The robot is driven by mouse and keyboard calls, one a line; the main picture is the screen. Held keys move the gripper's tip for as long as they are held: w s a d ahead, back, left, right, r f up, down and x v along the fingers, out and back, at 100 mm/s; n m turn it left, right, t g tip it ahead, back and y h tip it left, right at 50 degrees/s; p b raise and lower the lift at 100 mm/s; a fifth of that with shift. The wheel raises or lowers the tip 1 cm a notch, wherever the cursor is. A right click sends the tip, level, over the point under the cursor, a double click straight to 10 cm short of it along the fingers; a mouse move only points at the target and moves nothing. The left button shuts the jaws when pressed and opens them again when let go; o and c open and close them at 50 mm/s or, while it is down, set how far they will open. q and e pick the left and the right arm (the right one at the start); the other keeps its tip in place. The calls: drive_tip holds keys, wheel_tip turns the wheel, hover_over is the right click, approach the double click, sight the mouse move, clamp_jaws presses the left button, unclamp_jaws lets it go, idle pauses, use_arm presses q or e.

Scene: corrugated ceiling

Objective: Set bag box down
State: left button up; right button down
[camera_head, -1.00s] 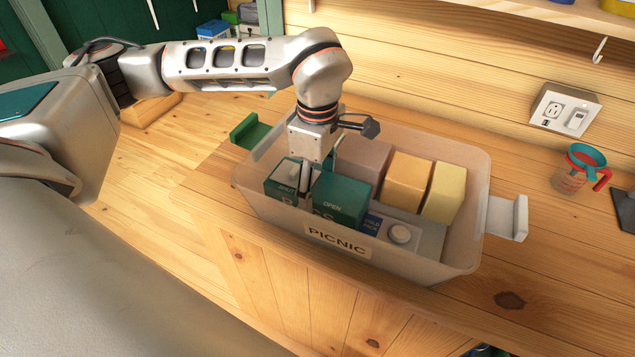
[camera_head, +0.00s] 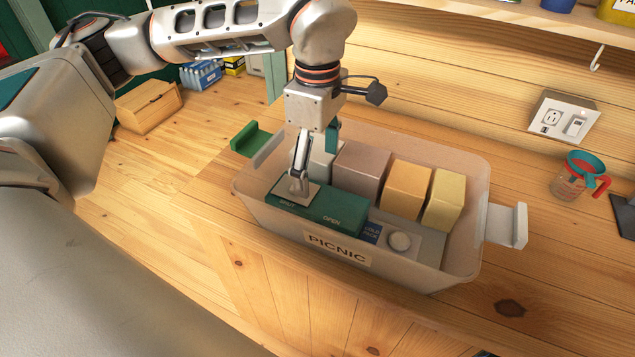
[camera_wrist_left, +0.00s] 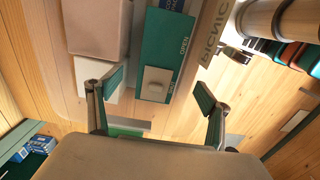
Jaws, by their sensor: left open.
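The bag box is a long green box (camera_head: 336,208) marked SHUT and OPEN, with a small beige block on top near SHUT. It sits in the front left of the translucent picnic crate (camera_head: 462,262), lettering up. The left wrist view also shows the green box (camera_wrist_left: 167,48) ahead of the fingers. My left gripper (camera_head: 315,165) is open over the box's left end. The box's underside is hidden. My right gripper is not in view.
Behind the green box in the crate stand a whitish block, a mauve block (camera_head: 362,170), an orange block (camera_head: 406,186) and a yellow block (camera_head: 445,200). A measuring cup (camera_head: 579,176) stands on the bench at right, by clear wood.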

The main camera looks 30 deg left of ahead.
use_arm(q)
wheel_tip(320, 180, up, 6)
drive_tip(key=shift+f, duration=0.2)
drive_tip(key=shift+s, duration=0.1)
idle(0.5)
